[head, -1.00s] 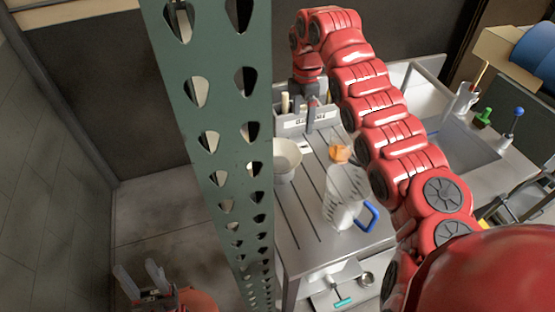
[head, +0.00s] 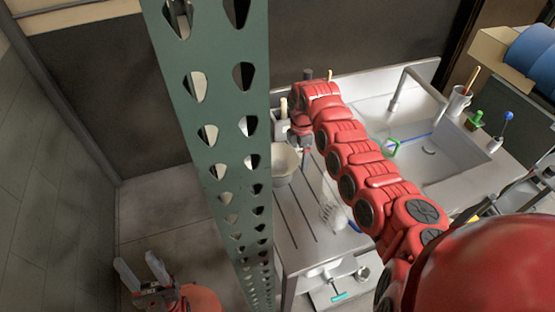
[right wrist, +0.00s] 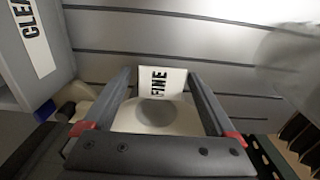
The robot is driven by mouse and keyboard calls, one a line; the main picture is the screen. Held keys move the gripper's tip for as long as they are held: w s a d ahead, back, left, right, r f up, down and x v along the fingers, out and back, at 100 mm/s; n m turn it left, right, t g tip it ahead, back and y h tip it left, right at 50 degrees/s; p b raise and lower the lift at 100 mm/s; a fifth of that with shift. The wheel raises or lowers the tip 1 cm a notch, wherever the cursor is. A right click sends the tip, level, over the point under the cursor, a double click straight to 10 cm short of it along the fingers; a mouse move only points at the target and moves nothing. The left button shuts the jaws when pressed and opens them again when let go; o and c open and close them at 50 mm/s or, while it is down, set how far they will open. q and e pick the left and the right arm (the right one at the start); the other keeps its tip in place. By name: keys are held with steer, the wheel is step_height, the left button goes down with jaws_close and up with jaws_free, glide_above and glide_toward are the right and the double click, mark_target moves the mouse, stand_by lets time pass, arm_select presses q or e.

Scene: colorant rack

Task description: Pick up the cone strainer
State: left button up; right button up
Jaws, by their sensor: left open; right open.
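The cone strainer (head: 284,160), a cream cone with a wide round mouth, stands at the left of the draining board, partly hidden by the green post. In the right wrist view its pale body (right wrist: 122,121), with a grey oval inside and a tab marked FINE, shows between the fingers. My right gripper (head: 305,148) is open at the strainer's right side in the head view. In the wrist view its fingers (right wrist: 157,76) lie on either side of the tab; contact cannot be told. My left gripper (head: 137,262) is open and empty at the lower left, far from the strainer.
The perforated green post (head: 228,178) stands in front at the left. A grey caddy, labelled CLEA and cut off, shows in the right wrist view (right wrist: 38,45). A clear jug (head: 330,210) is partly behind my right arm. The sink (head: 455,165) lies to the right.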

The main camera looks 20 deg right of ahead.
step_height(320, 180, down, 2)
steer(key=shift+s, duration=0.1)
steer(key=c, duration=1.4)
steer(key=shift+r, duration=0.1)
